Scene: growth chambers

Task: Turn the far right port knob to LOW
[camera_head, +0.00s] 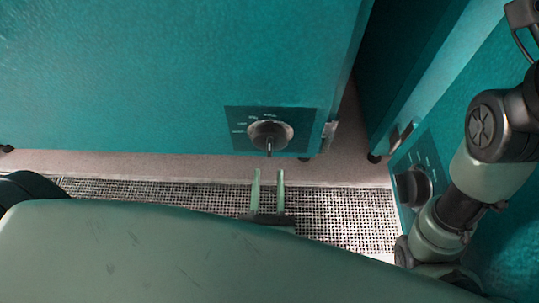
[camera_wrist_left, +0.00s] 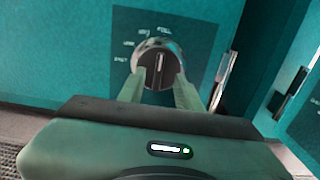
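A round dark knob with a metallic rim (camera_head: 270,134) sits on a teal dial panel (camera_head: 239,114) low on the cabinet front. It also shows in the left wrist view (camera_wrist_left: 160,69), its grip bar near upright, with a pale line on it. Small white labels arc above and left of it, too small to read surely. My left gripper (camera_head: 268,172) is open in front of this knob. In the left wrist view, its fingers (camera_wrist_left: 159,90) overlap the knob's lower sides; contact cannot be told. Another dark knob (camera_head: 413,187) is on the right cabinet. Which is the far right port is unclear.
A metal latch (camera_head: 329,132) is beside the dial panel, at the cabinet's right edge. A dark gap separates it from the right cabinet (camera_head: 448,92). My right arm hangs before that cabinet. A grated floor strip (camera_head: 345,212) runs below.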

